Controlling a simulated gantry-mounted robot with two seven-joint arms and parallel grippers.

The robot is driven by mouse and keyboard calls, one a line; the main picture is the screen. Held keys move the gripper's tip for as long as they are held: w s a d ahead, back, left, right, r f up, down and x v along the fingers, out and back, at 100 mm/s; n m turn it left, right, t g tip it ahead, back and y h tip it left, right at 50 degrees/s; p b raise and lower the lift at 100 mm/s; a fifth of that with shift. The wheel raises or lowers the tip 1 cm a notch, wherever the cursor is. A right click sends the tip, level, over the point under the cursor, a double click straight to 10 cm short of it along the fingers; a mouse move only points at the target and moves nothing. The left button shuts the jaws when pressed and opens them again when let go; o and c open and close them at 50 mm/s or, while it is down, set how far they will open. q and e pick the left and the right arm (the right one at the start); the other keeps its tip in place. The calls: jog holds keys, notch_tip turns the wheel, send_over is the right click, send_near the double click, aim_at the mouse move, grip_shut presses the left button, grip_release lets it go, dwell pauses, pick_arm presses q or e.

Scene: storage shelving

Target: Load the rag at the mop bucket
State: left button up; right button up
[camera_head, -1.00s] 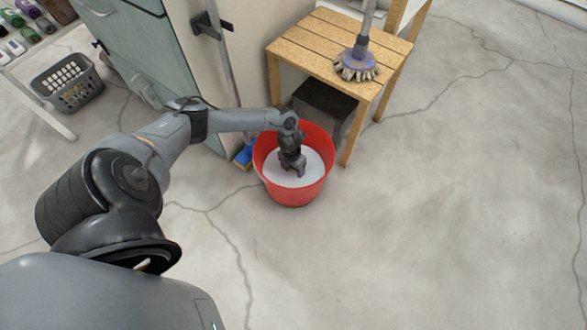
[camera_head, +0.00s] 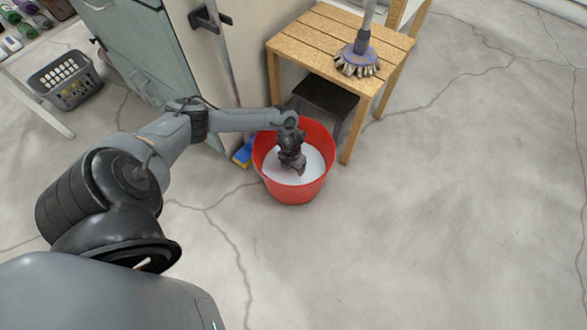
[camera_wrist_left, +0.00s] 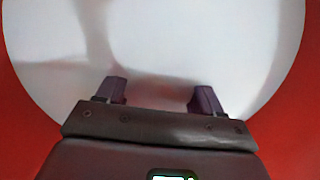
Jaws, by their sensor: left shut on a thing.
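The red mop bucket (camera_head: 292,193) stands upright on the floor, with a smooth white surface (camera_head: 315,165) inside it. My left gripper (camera_head: 297,174) points down into the bucket, with its fingers at the white surface. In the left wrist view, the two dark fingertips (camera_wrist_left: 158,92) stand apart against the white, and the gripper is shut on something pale. I take this for the rag, but its outline cannot be told from the white around it. The red bucket wall (camera_wrist_left: 25,130) surrounds the view. My right gripper is not in view.
A cabinet (camera_head: 130,50) and a blue-yellow sponge or brush (camera_head: 243,155) are left of the bucket. A grey basket (camera_head: 66,80) stands far left. Floor at right is clear.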

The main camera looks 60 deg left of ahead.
pick_arm(q)
jog(key=shift+f, duration=0.45)
dwell(0.5)
jog(key=shift+f, duration=0.15)
dwell(0.7)
notch_tip(320, 180, up, 6)
jog(key=p, duration=0.5)
jog(key=shift+f, duration=0.2)
jog(key=shift+r+p, duration=0.7)
jog(key=shift+r, duration=0.1)
